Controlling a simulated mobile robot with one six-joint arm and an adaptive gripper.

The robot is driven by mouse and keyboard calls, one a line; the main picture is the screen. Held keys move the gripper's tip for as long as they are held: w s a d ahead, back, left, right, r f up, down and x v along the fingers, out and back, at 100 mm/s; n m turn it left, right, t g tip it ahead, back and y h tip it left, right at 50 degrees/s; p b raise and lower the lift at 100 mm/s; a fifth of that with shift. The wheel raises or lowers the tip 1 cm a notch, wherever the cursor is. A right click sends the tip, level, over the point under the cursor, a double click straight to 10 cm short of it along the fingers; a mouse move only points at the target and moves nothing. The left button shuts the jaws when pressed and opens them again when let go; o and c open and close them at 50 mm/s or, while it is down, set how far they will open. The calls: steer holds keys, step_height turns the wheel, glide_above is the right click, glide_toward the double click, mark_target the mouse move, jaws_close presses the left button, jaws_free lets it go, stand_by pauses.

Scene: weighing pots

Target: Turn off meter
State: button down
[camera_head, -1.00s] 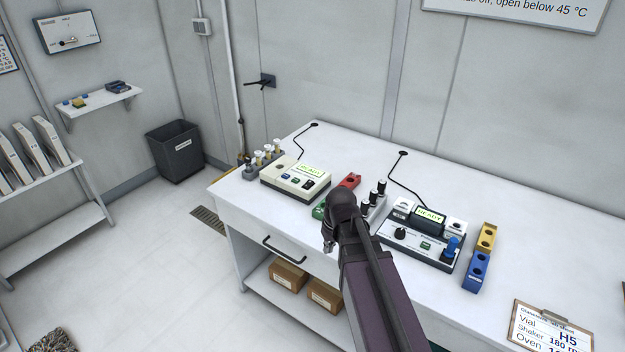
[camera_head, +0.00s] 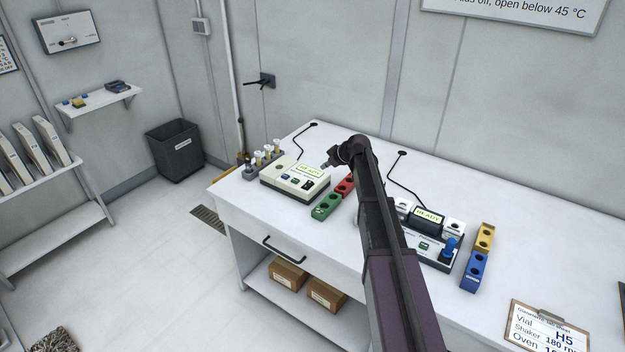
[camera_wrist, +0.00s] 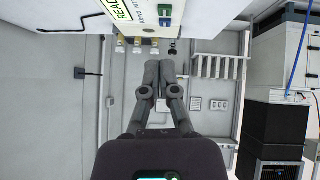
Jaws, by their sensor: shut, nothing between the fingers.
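Two devices on the bench have lit READY displays, and I cannot read which is the meter. The cream device (camera_head: 272,189) stands at the left with small buttons and a dark switch (camera_head: 308,185) on its top. Its edge also shows at the top of the wrist view (camera_wrist: 178,12), with a green and a blue button. The dark device (camera_head: 441,262) stands to the right, partly hidden by my arm. My gripper (camera_head: 327,164) is above the cream device's back right side, apart from it. Its fingers (camera_wrist: 160,64) are shut and empty.
Several vials stand in a rack (camera_head: 250,172) left of the cream device. Green (camera_head: 326,206) and red (camera_head: 345,184) blocks lie to its right. Yellow (camera_head: 485,237) and blue (camera_head: 474,272) blocks lie beside the dark device. A clipboard (camera_head: 549,330) lies at front right. Black cables run behind both devices.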

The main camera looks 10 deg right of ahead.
steer(key=shift+w+d+r, duration=0.15)
steer(key=shift+w+d, duration=0.05)
steer(key=shift+w, duration=0.2)
steer(key=shift+w+f, duration=0.1)
steer(key=shift+f, duration=0.1)
steer(key=b, duration=0.7)
glide_above(307, 181)
steer(key=s+d, duration=0.2)
steer(key=f, duration=0.7)
steer(key=shift+s+a, duration=0.1)
steer(key=shift+a, duration=0.15)
steer(key=shift+d+f+b, duration=0.15)
steer(key=shift+f+b, duration=1.65)
steer(key=shift+b, duration=0.2)
